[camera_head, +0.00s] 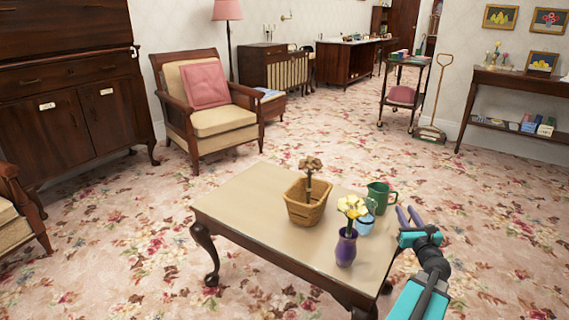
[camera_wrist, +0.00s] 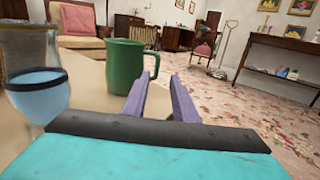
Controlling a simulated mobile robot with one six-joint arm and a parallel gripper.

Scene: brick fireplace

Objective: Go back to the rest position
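My gripper (camera_head: 408,215) is at the right edge of the coffee table (camera_head: 265,190), beside a green mug (camera_head: 379,197). In the wrist view its two purple fingers (camera_wrist: 164,85) are spread apart with nothing between them, so it is open and empty. The mug (camera_wrist: 125,66) stands just beyond the left finger in that view; I cannot tell whether they touch. My teal and black arm reaches up from the lower right of the head view.
On the table also stand a wicker basket (camera_head: 307,207) with a flower, a purple vase (camera_head: 346,247) with yellow flowers and a blue cup (camera_head: 364,225). An armchair (camera_head: 208,110) stands behind. A side table (camera_head: 520,83) is at right. The floral carpet (camera_head: 480,215) right of the table is clear.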

